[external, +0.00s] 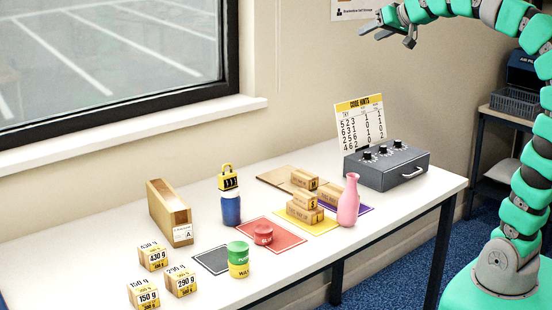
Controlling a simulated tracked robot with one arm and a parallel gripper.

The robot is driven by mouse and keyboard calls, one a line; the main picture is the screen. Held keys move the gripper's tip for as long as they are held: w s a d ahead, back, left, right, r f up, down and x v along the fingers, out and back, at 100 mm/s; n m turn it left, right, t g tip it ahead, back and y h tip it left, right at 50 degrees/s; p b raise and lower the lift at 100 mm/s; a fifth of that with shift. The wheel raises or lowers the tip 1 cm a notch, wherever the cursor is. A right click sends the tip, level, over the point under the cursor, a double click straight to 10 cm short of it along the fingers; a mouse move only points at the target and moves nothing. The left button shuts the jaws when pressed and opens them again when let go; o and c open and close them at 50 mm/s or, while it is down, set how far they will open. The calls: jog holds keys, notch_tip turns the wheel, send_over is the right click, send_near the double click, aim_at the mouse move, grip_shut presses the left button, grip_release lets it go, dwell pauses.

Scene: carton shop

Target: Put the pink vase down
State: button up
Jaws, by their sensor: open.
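The pink vase (349,200) stands upright on the white table (330,262), near its front edge, just right of the stacked small cartons. My gripper (393,36) is high at the upper right, above and well away from the vase and the table. Its jaws are open with nothing between them.
Small cartons (305,202) stand on coloured mats beside the vase. A grey box with knobs (386,164) and a code card (361,123) are behind it. A blue bottle (230,207), stacked cylinders (238,260), a tall carton (170,213) and weight-marked cartons (181,281) stand left.

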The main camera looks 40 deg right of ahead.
jog(key=s+a+r+n+t, duration=0.1)
jog(key=s+r, duration=0.4)
jog(key=r, duration=0.5)
jog(key=shift+a+r+n+t+h, duration=0.15)
jog(key=shift+r+n+t+h, duration=0.2)
jog(key=shift+n+t, duration=0.7)
jog(key=shift+f, duration=0.1)
